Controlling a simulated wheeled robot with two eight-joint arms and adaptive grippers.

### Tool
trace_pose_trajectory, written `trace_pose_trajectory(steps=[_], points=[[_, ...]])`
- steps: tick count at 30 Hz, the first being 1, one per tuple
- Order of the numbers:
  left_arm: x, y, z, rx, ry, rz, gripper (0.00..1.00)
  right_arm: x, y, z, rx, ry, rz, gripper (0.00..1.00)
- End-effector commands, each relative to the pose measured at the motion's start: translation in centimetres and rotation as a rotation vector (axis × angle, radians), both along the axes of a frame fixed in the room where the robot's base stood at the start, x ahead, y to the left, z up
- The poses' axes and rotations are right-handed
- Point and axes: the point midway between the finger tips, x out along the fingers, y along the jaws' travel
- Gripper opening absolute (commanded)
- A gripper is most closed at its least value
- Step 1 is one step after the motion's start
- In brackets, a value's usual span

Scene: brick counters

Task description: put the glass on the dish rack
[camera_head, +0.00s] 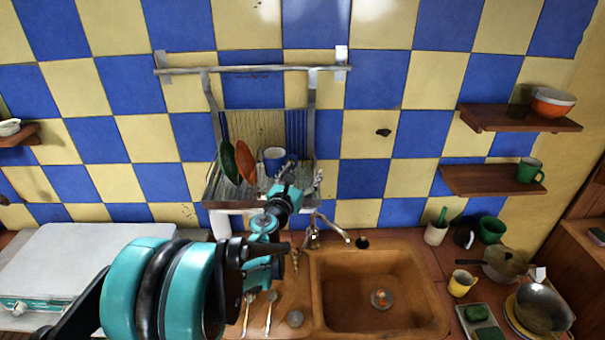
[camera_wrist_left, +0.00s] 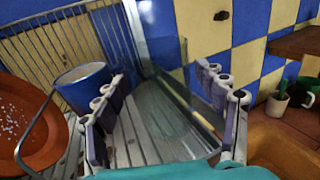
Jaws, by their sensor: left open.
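The dish rack (camera_head: 214,186) hangs on the tiled wall left of the sink; its slats (camera_wrist_left: 122,150) and back wires show in the left wrist view. A faint, see-through shape that looks like the glass (camera_wrist_left: 168,108) is at the rack's right end, between my left fingers; its outline is hard to make out. My left gripper (camera_head: 300,184) reaches over the rack's right part. In the left wrist view its fingers (camera_wrist_left: 163,84) are spread wide, one on each side of the glass. I cannot tell whether the glass rests on the slats. My right gripper is out of view.
A blue mug (camera_wrist_left: 82,88) stands in the rack just left of my gripper. An orange plate (camera_head: 246,162) and a green plate (camera_head: 228,162) stand further left. The faucet (camera_head: 326,230) and sink (camera_head: 350,270) lie below right. Shelves (camera_head: 490,180) are on the right wall.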

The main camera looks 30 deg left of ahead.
Motion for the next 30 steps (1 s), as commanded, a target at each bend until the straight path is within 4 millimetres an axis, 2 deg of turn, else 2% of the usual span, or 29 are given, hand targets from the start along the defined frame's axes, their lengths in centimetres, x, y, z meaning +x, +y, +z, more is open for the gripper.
trace_pose_trajectory(steps=[5,8,15,21,25,30], points=[[-0.1,0.0,0.6,0.0,0.0,0.0,0.72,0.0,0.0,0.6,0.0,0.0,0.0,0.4],[-1.7,-0.3,0.4,0.0,0.0,0.001,0.72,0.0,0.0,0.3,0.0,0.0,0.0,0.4],[-7.1,-1.1,0.4,0.0,0.0,0.002,0.72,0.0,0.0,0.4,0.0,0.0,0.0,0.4],[-10.5,-1.6,0.4,0.0,0.0,0.001,0.72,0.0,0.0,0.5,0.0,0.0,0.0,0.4],[-11.6,-1.8,0.3,0.0,0.0,0.001,0.72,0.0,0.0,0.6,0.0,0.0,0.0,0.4],[-11.9,-2.0,0.7,-0.044,-0.015,0.01,0.72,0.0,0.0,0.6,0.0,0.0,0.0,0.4]])
